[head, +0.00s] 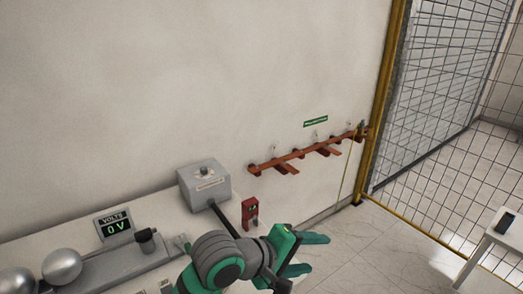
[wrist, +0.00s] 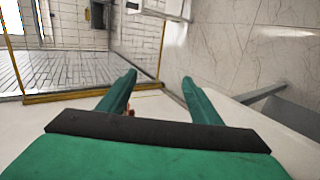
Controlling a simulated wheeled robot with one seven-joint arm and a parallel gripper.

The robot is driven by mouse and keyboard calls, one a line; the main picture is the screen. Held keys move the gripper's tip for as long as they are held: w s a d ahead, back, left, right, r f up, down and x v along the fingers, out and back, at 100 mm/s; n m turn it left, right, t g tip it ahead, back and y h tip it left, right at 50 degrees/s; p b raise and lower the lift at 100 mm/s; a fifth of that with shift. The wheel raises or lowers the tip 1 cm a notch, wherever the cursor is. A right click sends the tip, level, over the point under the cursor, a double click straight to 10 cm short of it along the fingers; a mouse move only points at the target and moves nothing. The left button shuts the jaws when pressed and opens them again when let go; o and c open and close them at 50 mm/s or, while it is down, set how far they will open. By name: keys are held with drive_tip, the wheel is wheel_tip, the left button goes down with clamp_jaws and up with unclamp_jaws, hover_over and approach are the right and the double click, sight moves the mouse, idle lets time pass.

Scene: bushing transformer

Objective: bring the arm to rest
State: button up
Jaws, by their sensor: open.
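My gripper (head: 304,254) is at the bottom middle of the head view, at the end of my green and grey arm. Its two green fingers are spread and point to the right, with nothing between them. In the wrist view my gripper (wrist: 160,90) shows both fingers apart and empty. The white bench top (head: 60,243) lies below and to the left of my arm. My arm hides part of the bench's right end.
The bench holds a voltmeter reading 0 V (head: 115,226), metal spheres (head: 62,265), a grey box (head: 205,187) and a red device (head: 250,213). A copper rail (head: 305,153) is on the wall. A mesh fence (head: 440,130) and small table (head: 497,235) are right. Floor between is clear.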

drive_tip(key=w+d+r+n+t+h, duration=0.2)
drive_tip(key=w+d+r+t+h, duration=0.15)
drive_tip(key=t, duration=0.45)
drive_tip(key=s+a+f+n+t+y, duration=0.1)
drive_tip(key=s+a+f+y, duration=0.1)
drive_tip(key=s+f+y, duration=0.35)
drive_tip(key=s+a+f+n+t+y, duration=0.1)
drive_tip(key=s+a+f+t+y, duration=0.15)
drive_tip(key=f, duration=0.65)
drive_tip(key=s+a+f+n+t+y, duration=0.1)
drive_tip(key=s+a+f+y, duration=0.25)
drive_tip(key=f, duration=0.35)
drive_tip(key=s+a+f+m+g, duration=0.1)
drive_tip(key=s+a+f+m, duration=0.1)
drive_tip(key=s, duration=0.6)
drive_tip(key=s+a+f+m+g+y, duration=0.1)
drive_tip(key=s+a+f+m, duration=0.1)
drive_tip(key=s+m, duration=0.3)
drive_tip(key=s+a+f+m+g+y, duration=0.1)
drive_tip(key=s+m, duration=0.3)
drive_tip(key=s, duration=0.7)
drive_tip(key=shift+a+f, duration=0.55)
drive_tip(key=shift+a, duration=0.35)
